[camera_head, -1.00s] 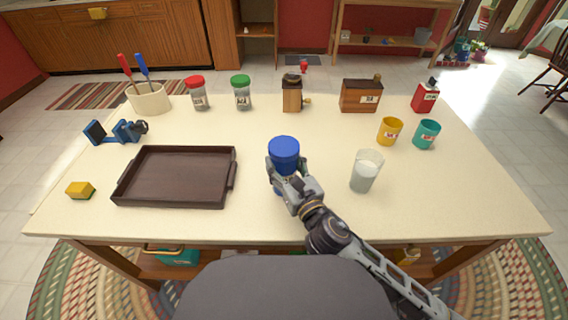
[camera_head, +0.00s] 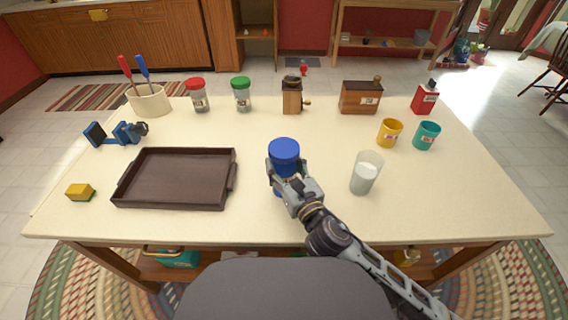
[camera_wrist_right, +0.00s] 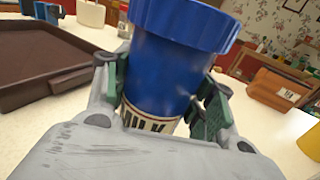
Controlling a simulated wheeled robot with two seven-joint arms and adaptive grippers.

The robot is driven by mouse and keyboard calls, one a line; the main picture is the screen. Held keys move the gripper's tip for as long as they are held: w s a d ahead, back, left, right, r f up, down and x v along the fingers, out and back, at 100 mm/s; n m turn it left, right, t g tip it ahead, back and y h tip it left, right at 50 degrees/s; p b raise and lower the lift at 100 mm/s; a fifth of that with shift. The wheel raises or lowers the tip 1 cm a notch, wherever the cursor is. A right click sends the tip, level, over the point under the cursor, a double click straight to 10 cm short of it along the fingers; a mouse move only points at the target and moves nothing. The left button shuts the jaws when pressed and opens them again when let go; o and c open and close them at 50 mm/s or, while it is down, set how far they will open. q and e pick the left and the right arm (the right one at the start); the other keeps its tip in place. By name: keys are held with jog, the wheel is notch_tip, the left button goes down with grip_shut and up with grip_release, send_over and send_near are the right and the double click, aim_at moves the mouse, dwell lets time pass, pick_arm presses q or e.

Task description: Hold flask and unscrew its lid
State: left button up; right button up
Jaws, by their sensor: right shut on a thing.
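The blue flask (camera_head: 275,189) stands upright on the table, right of the dark tray, with its wide blue lid (camera_head: 284,150) on top. In the right wrist view the flask body (camera_wrist_right: 158,75) fills the middle, with a pale lettered label low down and the ridged lid (camera_wrist_right: 186,22) above. My right gripper (camera_head: 283,178) comes in from the lower right and is shut on the flask body below the lid. Its green-padded fingers (camera_wrist_right: 160,90) press on both sides. The flask's lower part is partly hidden by the gripper. My left gripper is not in view.
A dark tray (camera_head: 175,203) lies left of the flask and a glass of milk (camera_head: 366,172) stands close on its right. Yellow (camera_head: 389,132) and teal (camera_head: 426,135) cups are farther right. Jars, a grinder (camera_head: 292,97) and boxes line the back. The table just behind the flask is clear.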

jog(key=shift+d, duration=0.1)
jog(key=s+d+r+n+g+y, duration=0.3)
jog(key=d+r+n+g+y, duration=0.1)
jog(key=d+r, duration=0.7)
jog(key=shift+n+y, duration=0.3)
jog(key=shift+y, duration=0.6)
dwell(1.2)
jog(key=shift+d, duration=0.1)
